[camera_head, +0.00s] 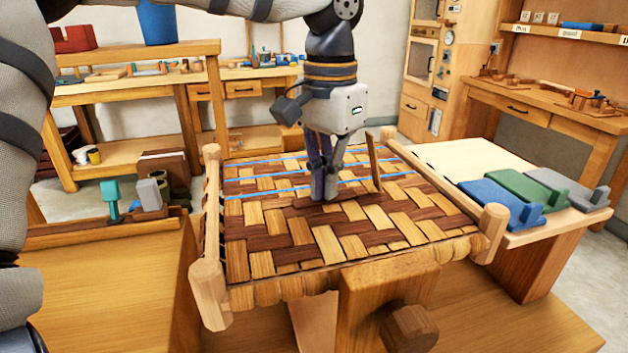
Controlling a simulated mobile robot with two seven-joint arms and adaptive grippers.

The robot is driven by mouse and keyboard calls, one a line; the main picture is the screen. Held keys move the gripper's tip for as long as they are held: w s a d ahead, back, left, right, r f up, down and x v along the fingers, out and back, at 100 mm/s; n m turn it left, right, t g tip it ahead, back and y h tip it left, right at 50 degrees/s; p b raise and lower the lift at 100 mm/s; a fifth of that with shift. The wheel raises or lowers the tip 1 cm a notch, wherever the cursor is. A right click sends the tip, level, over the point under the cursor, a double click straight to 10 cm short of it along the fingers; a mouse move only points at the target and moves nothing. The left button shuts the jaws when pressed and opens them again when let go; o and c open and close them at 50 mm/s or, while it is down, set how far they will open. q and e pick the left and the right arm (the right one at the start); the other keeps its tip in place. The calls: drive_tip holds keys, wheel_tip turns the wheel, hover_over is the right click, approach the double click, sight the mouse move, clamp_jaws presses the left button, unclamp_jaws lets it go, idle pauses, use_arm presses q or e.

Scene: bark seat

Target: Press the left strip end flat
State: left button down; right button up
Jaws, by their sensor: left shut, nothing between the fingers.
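The woven bark seat (265,262) of light and dark strips lies across a wooden frame in the middle of the head view. My left gripper (325,198) is shut and empty, pointing down over the middle of the weave; its tips look to be at or just above the surface. One strip end (374,163) stands upright out of the weave just right of the gripper. Blue lines (262,193) run across the rear part of the seat. I cannot tell whether another strip end is hidden behind the fingers. My right gripper is not in view.
Blue (497,203), green (530,188) and grey (565,186) blocks lie on the side table at right. A teal-handled tool (111,196) and a grey-headed one (149,194) stand at left. The frame's corner posts (492,232) rise above the seat.

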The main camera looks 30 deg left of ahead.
use_arm(q)
drive_tip(key=shift+r, duration=0.1)
wheel_tip(320, 180, up, 8)
idle(0.5)
idle(0.4)
